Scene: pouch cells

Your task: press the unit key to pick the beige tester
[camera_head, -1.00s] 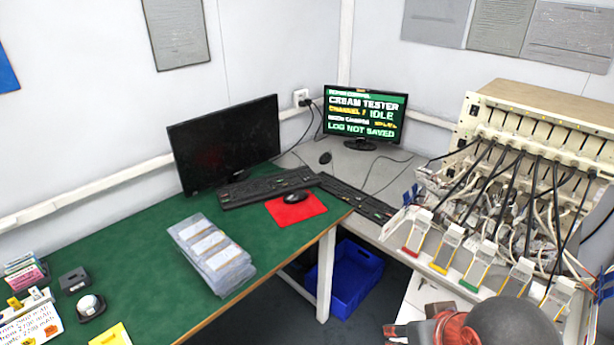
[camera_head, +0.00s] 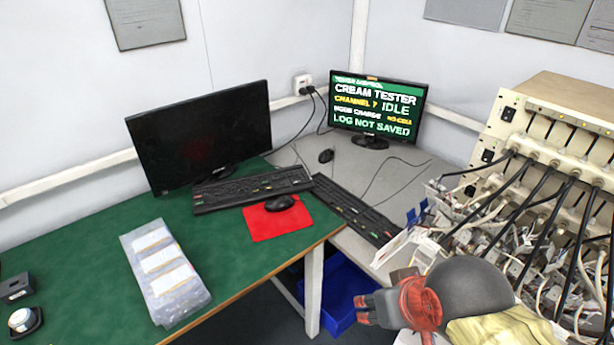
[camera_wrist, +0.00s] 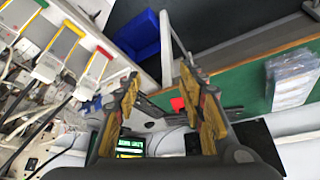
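The lit monitor (camera_head: 376,112) shows "CREAM TESTER", a yellow channel line, "IDLE", "NO CELL" and "LOG NOT SAVED". A dark keyboard (camera_head: 352,210) lies on the grey desk in front of it; its single keys are too small to tell apart. The beige tester (camera_head: 548,140) stands at the right with black cables plugged into its face. My gripper (camera_wrist: 165,95) is open and empty in the wrist view, its two yellow-padded fingers wide apart. It is clear of the desk and keyboards. In the head view, my arm enters at the lower right and hides part of the bench.
A dark monitor (camera_head: 203,135), a second keyboard (camera_head: 252,188) and a red mat (camera_head: 283,222) with a mouse are on the green desk (camera_head: 80,240). Pouch cells in clear trays (camera_head: 165,275) lie near its edge. A blue bin (camera_head: 340,290) stands below. Loose cables cross the grey desk.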

